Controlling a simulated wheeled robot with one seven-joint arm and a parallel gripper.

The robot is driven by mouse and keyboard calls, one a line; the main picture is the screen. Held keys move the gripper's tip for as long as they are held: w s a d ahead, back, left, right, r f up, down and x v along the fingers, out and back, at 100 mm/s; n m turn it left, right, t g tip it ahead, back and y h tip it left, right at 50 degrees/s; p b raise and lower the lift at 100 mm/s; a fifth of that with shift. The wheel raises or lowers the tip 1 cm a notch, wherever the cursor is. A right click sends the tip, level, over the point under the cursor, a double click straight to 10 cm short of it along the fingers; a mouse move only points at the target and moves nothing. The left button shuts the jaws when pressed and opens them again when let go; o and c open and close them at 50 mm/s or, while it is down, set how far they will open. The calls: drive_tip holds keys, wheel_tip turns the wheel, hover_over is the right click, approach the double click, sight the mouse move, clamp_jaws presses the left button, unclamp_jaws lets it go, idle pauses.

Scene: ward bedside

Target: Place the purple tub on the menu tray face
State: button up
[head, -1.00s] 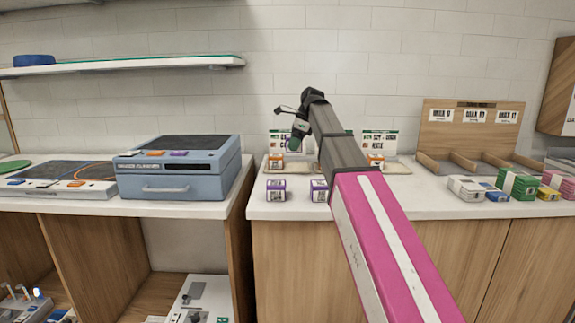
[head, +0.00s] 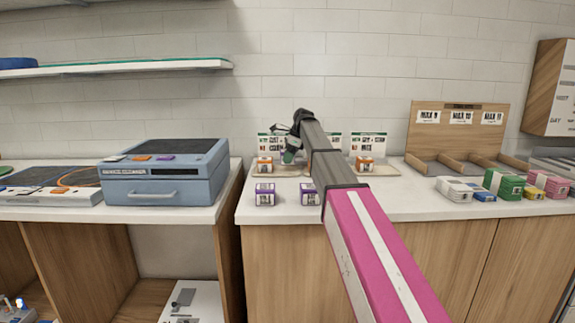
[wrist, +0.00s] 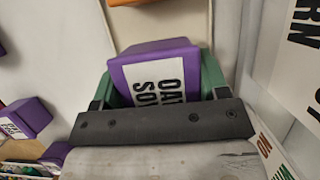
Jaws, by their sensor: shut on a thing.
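A purple tub (wrist: 155,65) with a white label reading "OAT SOU…" sits between the green finger pads of my gripper (wrist: 155,85) in the wrist view. My gripper is shut on it. In the head view my gripper (head: 289,154) is at the back of the right counter, in front of the left menu card (head: 270,142); the held tub is not clear there. Pale menu trays with upright printed cards stand along the wall; a right one (head: 385,170) shows, and a middle one is mostly hidden behind my arm. A large-print card (wrist: 300,50) is close at right in the wrist view.
Two other purple tubs (head: 265,195) (head: 308,195) stand at the counter's front. Orange tubs (head: 264,165) (head: 365,164) stand at the left and right trays. A wooden sorter (head: 455,135) and several small packs (head: 505,183) are to the right; a blue case (head: 165,175) is left.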

drive_tip(key=shift+f, duration=1.65)
drive_tip(key=shift+f, duration=0.1)
drive_tip(key=o, duration=1.1)
drive_tip(key=v, duration=1.2)
